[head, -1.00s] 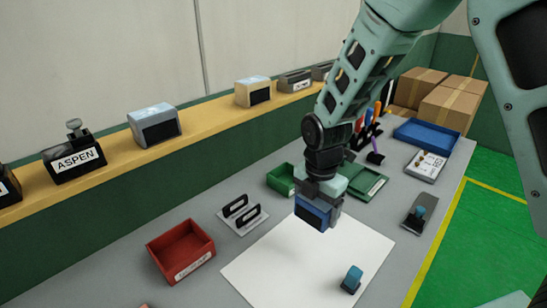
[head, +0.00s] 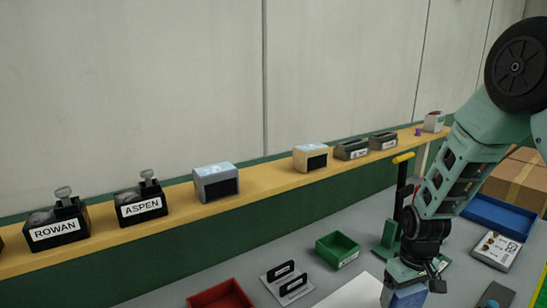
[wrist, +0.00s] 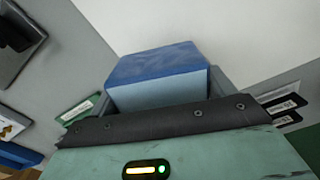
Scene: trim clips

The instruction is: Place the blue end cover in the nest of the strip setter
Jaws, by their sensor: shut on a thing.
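My gripper (head: 412,279) is at the lower right of the head view, above the table. It is shut on a blue block (head: 404,298), which I take to be the blue end cover. In the wrist view the cover (wrist: 158,63) has a dark blue top and a lighter blue side, and sits between the grey fingers. Its lower part is cut off in the head view. A green stand with a black column and yellow-topped handle (head: 403,159) is behind my gripper. No label shows which thing is the strip setter, and I cannot make out a nest.
A green bin (head: 338,250), a red bin (head: 221,297) and a black-handled rack (head: 287,282) stand left of my gripper. ROWAN (head: 59,226) and ASPEN (head: 141,204) devices and several boxes line the yellow shelf (head: 265,178). A blue tray (head: 499,216) is at right.

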